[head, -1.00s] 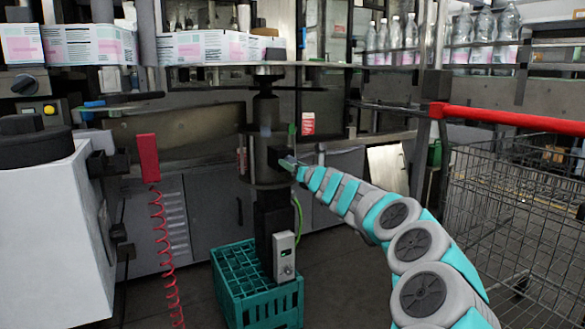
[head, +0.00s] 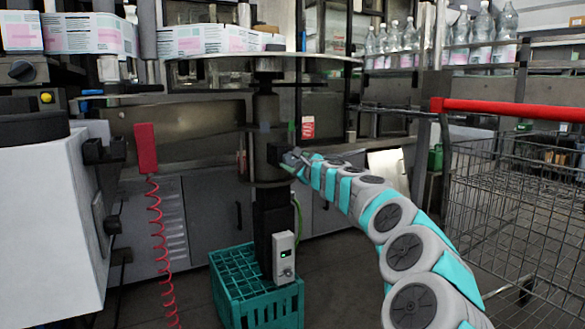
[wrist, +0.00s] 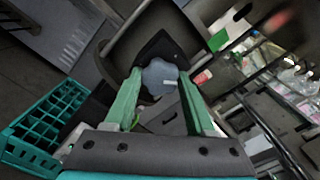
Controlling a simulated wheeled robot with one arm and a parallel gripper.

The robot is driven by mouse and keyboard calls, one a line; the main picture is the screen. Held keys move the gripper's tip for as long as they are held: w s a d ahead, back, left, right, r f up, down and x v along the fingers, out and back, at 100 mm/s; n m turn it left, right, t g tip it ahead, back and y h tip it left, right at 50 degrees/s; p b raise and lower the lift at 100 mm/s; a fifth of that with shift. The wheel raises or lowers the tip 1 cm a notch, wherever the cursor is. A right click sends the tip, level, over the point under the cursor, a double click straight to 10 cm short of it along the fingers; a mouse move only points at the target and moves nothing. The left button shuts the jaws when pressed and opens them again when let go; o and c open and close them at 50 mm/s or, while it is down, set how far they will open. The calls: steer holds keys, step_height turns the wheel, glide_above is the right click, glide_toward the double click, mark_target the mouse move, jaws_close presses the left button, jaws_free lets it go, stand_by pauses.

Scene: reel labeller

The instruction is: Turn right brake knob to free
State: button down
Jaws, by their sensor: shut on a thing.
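The brake knob (wrist: 160,76) is a blue-grey, lobed knob with a small pale mark on its right side, seen in the wrist view. It sits on a dark block on the side of the dark labeller column (head: 266,135). My gripper (wrist: 157,84) has its two green fingers on either side of the knob, shut on it. In the head view my gripper (head: 291,160) is at the right side of the column, and the knob is too small there to read its setting.
A teal crate (head: 258,292) stands on the floor by the column, with a grey control box (head: 284,256) above its edge. A red coiled cord (head: 156,240) hangs at left. A wire trolley (head: 515,215) with a red handle stands at right.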

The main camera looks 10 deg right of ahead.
steer(key=n+b, duration=0.1)
steer(key=n, duration=0.1)
steer(key=n+b, duration=0.2)
steer(key=n, duration=0.1)
steer(key=shift+f+n+b, duration=0.25)
steer(key=shift+n+b, duration=0.05)
steer(key=shift+b, duration=0.1)
steer(key=shift+r+n+b, duration=0.2)
steer(key=shift+n+b, duration=1.1)
steer(key=shift+n, duration=0.8)
steer(key=shift+c, duration=1.2)
jaws_free()
steer(key=shift+s, duration=0.1)
steer(key=v, duration=0.7)
steer(key=shift+s+d, duration=0.15)
steer(key=shift+s, duration=0.1)
steer(key=shift+r, duration=0.1)
